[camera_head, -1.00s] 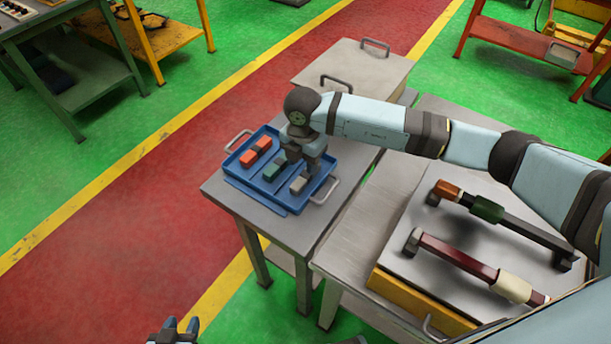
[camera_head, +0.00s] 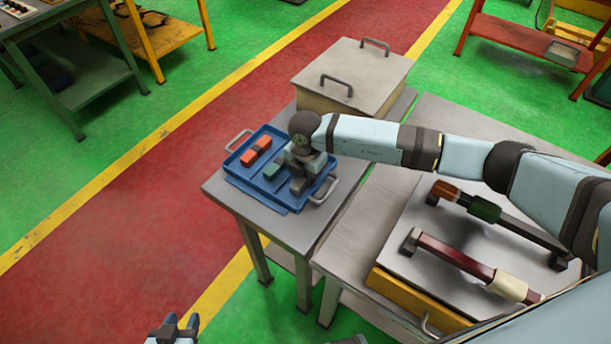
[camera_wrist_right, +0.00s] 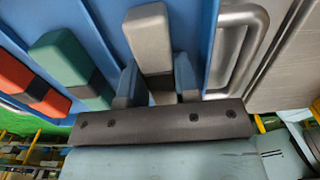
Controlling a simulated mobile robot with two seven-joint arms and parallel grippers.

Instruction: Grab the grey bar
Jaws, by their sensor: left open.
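The grey bar (camera_wrist_right: 148,32) lies in the blue tray (camera_head: 250,192) at its right end, beside a teal block (camera_head: 272,172). My right gripper (camera_head: 305,178) is over the bar and hides most of it in the head view. In the right wrist view, the two fingers (camera_wrist_right: 158,88) stand on either side of the bar, close to it. I cannot tell whether they press on it. My left gripper (camera_head: 175,328) is open and empty at the bottom edge of the head view, away from the tray.
A lidded box (camera_head: 350,75) stands behind. Bars with coloured blocks lie on the right table (camera_head: 400,262).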

